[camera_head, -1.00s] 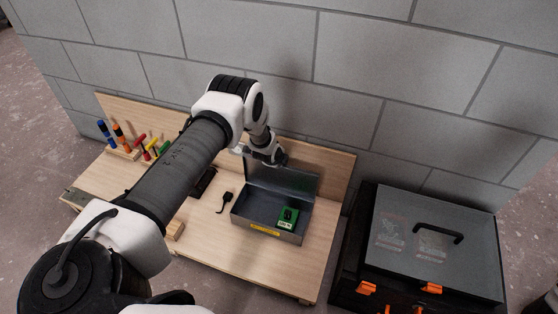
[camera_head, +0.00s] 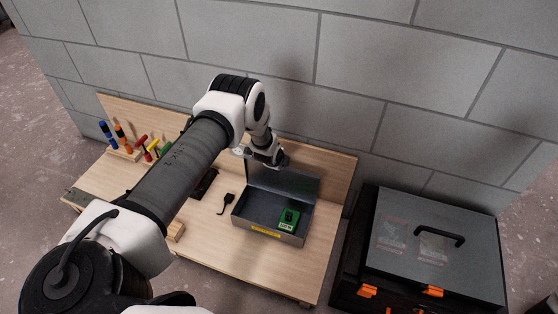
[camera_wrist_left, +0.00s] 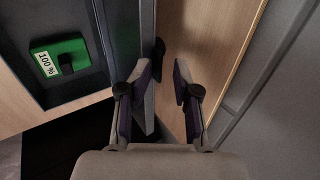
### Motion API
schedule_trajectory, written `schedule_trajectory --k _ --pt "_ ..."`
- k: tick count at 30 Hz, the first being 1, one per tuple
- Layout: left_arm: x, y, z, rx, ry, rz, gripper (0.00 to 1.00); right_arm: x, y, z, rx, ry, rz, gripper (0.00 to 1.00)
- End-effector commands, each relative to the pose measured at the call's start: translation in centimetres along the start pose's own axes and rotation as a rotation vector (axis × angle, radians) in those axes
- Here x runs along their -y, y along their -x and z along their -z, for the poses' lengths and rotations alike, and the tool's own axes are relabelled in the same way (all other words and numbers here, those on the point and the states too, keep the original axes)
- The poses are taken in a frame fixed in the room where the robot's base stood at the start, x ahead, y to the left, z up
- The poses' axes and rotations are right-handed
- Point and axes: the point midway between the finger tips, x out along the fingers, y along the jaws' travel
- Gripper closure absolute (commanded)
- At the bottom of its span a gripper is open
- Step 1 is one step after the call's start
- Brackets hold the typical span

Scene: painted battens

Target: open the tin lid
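The grey metal tin (camera_head: 262,232) stands on the wooden board with its lid (camera_head: 290,184) raised, leaning back toward the wooden backboard. A green block (camera_head: 288,219) with a white label sits inside the tin; it also shows in the left wrist view (camera_wrist_left: 62,60), where the label reads "100 %". My left gripper (camera_head: 277,162) is at the upper edge of the raised lid. In the left wrist view its fingers (camera_wrist_left: 168,95) are apart, with bare wood visible between them and the lid (camera_wrist_left: 122,35) beside the left finger. Contact with the lid is unclear. My right gripper is not in view.
A black cable plug (camera_head: 228,199) and a dark device (camera_head: 204,184) lie left of the tin. A rack with coloured tools (camera_head: 124,152) is at the far left. A black case with a grey lid (camera_head: 400,250) stands at right. A block wall (camera_head: 350,70) rises behind.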

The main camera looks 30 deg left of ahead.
Motion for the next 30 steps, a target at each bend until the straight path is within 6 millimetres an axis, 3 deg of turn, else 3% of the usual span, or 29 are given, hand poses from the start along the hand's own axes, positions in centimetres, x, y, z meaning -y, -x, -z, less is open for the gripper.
schedule_trajectory --k 15,30 --pt "0.2 10.8 0.0 0.0 0.002 0.003 0.7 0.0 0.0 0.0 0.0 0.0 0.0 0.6" --pt "0.1 11.6 0.0 0.0 0.0 0.002 0.7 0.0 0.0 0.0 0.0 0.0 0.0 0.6"
